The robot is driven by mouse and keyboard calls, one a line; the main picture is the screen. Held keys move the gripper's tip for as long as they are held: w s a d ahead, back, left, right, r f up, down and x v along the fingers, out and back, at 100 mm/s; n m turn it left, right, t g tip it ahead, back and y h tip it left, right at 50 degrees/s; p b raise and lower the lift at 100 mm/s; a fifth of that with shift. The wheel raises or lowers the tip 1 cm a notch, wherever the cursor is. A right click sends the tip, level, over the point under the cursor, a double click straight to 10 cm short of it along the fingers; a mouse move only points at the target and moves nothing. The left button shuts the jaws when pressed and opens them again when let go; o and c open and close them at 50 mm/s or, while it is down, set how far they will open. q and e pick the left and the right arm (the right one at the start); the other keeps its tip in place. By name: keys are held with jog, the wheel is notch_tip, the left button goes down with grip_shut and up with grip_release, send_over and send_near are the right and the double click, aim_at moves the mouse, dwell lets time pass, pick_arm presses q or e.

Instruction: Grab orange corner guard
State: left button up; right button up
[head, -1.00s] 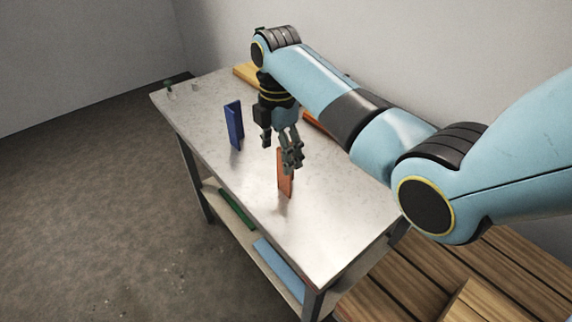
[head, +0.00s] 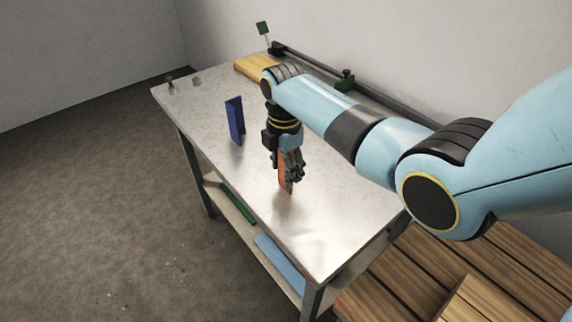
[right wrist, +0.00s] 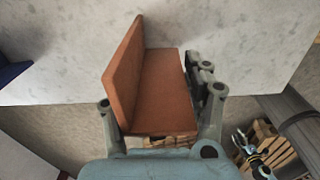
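The orange corner guard (head: 285,187) stands upright on the grey tabletop (head: 225,185), near the middle. It is an L-shaped piece, and its two faces show in the right wrist view (right wrist: 162,95). My right gripper (head: 289,176) is down over its upper part. In the right wrist view one finger is on each side of the guard, spread wide. My left gripper is not in view.
A blue corner guard (head: 235,121) stands upright to the left. A yellow wooden block (head: 255,68) lies at the back, near a dark rail (head: 385,99) with a green knob. The lower shelf holds a green strip (head: 238,208) and a light blue piece (head: 280,262). The tabletop's front is clear.

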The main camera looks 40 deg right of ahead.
grip_shut()
jog(key=shift+r, duration=0.1)
dwell(0.3)
